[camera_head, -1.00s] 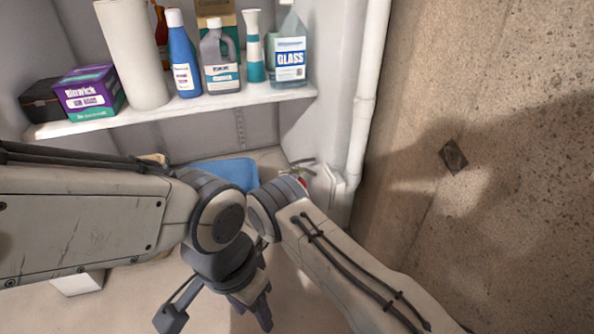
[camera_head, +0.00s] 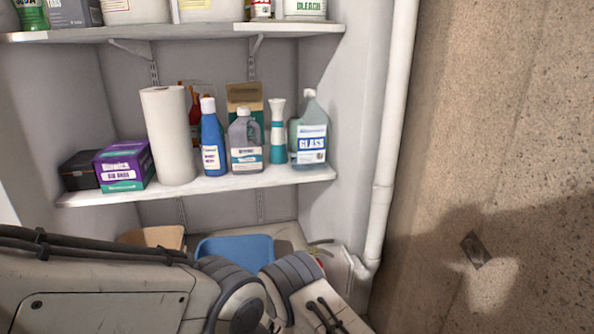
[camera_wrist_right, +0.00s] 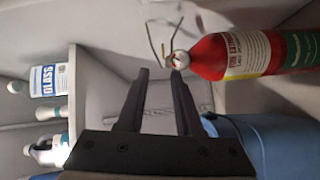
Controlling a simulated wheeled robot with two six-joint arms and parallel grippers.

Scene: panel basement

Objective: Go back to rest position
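In the wrist view my right gripper (camera_wrist_right: 160,85) has its two dark fingers apart with nothing visible between them. A red fire extinguisher (camera_wrist_right: 245,57) appears beyond and to the right of the fingertips, with its head near the right finger. I cannot tell how far apart they are. In the head view, links of my arms fill the lower left and bottom middle. Neither gripper shows there, and my left gripper is out of sight.
A white shelf (camera_head: 215,185) holds a paper towel roll (camera_head: 168,135), a purple box (camera_head: 124,165) and several bottles. Below are a blue bin (camera_head: 235,250) and a cardboard box (camera_head: 152,238). A white pipe (camera_head: 385,150) and concrete wall (camera_head: 490,150) stand at right.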

